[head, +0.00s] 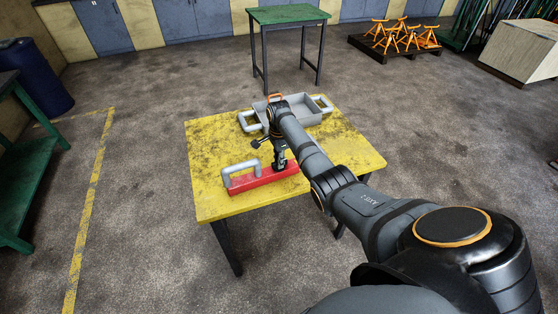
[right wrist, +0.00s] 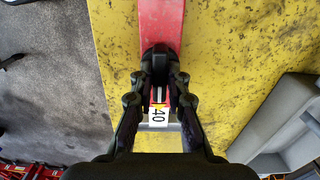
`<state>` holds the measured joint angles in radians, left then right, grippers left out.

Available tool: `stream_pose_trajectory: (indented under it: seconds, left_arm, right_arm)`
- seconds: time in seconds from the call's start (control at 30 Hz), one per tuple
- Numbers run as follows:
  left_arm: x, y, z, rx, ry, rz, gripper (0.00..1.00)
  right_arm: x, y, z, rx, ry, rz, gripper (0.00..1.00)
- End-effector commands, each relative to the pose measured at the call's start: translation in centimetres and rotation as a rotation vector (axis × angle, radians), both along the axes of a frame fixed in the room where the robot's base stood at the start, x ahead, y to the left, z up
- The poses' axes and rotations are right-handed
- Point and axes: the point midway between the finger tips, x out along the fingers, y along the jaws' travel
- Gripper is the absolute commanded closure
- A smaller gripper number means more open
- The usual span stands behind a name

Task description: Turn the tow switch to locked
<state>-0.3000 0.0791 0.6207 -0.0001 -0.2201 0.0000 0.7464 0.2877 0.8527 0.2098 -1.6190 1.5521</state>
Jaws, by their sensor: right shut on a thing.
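A red block (head: 262,178) with a grey loop handle (head: 240,171) lies on the yellow table (head: 215,208). It shows as a red bar (right wrist: 161,20) in the right wrist view. A black part, seemingly the tow switch's knob (right wrist: 160,55), sits on the bar. My right gripper (head: 279,164) points down at the block. In the right wrist view its fingers (right wrist: 161,82) are shut on the black knob from both sides. A white label reading 40 (right wrist: 158,115) shows between the fingers. The switch's position marks are hidden or too small to read. My left gripper is out of view.
A grey tray (head: 300,119) with grey handles stands behind the block, partly hidden by my right arm. Its side shows at right in the wrist view (right wrist: 285,125). The table's left and front right areas are clear. A green table (head: 288,14) stands farther back.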

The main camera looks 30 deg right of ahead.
Motion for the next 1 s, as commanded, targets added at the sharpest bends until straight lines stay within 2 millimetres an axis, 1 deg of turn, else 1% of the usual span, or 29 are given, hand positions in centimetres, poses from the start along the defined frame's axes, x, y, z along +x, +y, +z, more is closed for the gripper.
stream_pose_trajectory:
  seconds: [0.17, 0.37, 0.7, 1.0]
  left_arm:
    - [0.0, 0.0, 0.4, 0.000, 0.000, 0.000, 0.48]
    - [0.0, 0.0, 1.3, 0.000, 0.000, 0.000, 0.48]
    - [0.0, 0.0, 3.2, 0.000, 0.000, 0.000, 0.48]
    - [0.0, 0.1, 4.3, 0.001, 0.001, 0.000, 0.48]
  right_arm:
    - [0.0, 0.0, 0.1, 0.000, 0.001, 0.028, 1.00]
    - [0.0, 0.0, 0.3, 0.001, 0.000, 0.128, 1.00]
    - [0.1, 0.0, 0.4, 0.001, -0.001, 0.430, 1.00]
    - [0.1, 0.0, 0.3, 0.001, -0.001, 0.715, 1.00]
